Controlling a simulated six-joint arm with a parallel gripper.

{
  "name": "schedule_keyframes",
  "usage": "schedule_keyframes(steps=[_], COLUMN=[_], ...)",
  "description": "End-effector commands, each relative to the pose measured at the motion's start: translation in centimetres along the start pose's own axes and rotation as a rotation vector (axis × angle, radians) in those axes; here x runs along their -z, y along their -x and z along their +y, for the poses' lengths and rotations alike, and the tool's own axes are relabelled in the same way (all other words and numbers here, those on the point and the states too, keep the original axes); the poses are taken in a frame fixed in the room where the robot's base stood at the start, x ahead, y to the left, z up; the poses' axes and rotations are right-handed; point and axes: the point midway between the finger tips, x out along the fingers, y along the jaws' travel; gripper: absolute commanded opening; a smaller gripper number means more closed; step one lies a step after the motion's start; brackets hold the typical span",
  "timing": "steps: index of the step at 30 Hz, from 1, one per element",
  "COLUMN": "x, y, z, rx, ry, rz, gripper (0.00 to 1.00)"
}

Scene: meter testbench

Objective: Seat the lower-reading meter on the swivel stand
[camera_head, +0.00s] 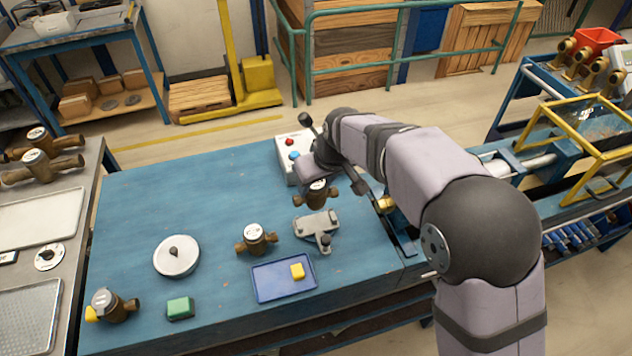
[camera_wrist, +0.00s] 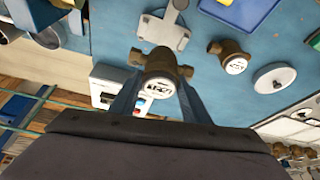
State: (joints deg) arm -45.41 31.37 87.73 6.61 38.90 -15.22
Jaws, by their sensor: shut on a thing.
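My gripper (camera_head: 318,188) is shut on a brass meter (camera_head: 315,197) with a round white face, held in the air just behind the swivel stand in the head view. In the wrist view this meter (camera_wrist: 160,87) sits between both fingers; its digits are too small to read surely. The grey swivel stand (camera_head: 315,224) has an empty cradle, and shows in the wrist view (camera_wrist: 163,32) apart from the held meter. A second brass meter (camera_head: 256,240) stands on the bench left of the stand; its reading is not legible.
A button box (camera_head: 291,153) stands behind. The bench's back left is clear.

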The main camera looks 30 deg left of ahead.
Motion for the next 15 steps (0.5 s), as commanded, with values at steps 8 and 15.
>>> schedule_keyframes(steps=[8, 15], x=[-0.7, -1.2], y=[-1.9, -3.0], z=[0.0, 0.0], rx=[-0.001, -0.001], ry=[0.0, -0.001], rz=[0.003, 0.004], gripper=[0.06, 0.06])
